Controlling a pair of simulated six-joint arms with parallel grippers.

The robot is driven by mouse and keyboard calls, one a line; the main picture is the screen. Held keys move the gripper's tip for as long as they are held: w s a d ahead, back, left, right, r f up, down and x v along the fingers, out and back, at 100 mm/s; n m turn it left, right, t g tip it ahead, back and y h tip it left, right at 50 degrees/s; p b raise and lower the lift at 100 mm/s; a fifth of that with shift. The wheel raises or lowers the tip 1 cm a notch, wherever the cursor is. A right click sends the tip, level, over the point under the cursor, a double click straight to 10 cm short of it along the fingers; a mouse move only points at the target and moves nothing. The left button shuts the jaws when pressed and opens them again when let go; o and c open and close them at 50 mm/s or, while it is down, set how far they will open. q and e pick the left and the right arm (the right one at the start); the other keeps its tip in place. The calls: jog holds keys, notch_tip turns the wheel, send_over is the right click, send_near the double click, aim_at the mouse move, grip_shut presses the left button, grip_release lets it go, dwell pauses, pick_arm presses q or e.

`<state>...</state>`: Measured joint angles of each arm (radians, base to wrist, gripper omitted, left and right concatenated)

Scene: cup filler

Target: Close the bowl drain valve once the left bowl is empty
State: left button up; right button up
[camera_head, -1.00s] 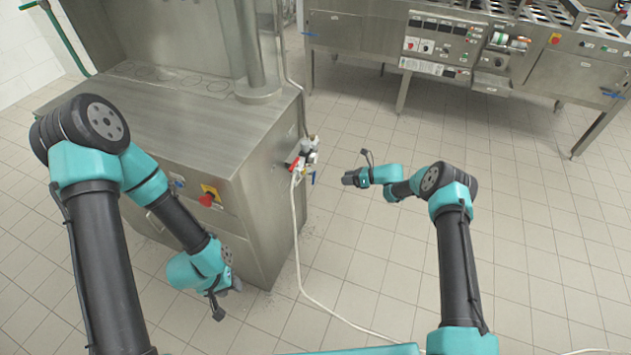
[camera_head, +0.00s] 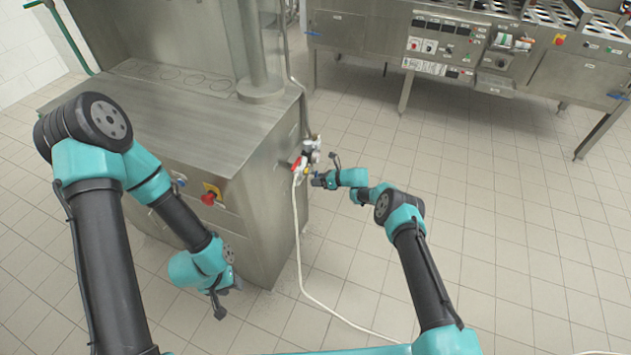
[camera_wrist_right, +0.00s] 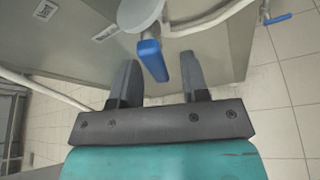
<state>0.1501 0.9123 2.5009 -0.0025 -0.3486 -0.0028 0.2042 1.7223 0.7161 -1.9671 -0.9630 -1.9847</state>
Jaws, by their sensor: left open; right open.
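A blue valve lever (camera_wrist_right: 153,60) on a pale round fitting (camera_wrist_right: 140,13) lies between the fingertips of my right gripper (camera_wrist_right: 158,72) in the right wrist view. The fingers are open, one on each side of the lever, with gaps showing. In the head view my right gripper (camera_head: 318,180) is at the valve cluster (camera_head: 309,153) on the cabinet's right side and hides the lever there. My left gripper (camera_head: 229,292) is open and empty, low in front of the cabinet. No bowl can be made out, so its contents cannot be seen.
The steel cabinet (camera_head: 190,125) carries a red knob (camera_head: 208,199) on its front. A pale hose (camera_head: 297,240) runs from the cluster to the floor. A second blue lever (camera_wrist_right: 277,18) shows at right in the wrist view. Tiled floor at right is clear.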

jog(key=shift+w+a+f, duration=0.15)
jog(key=shift+a+f, duration=0.05)
jog(key=shift+a, duration=0.3)
grip_shut()
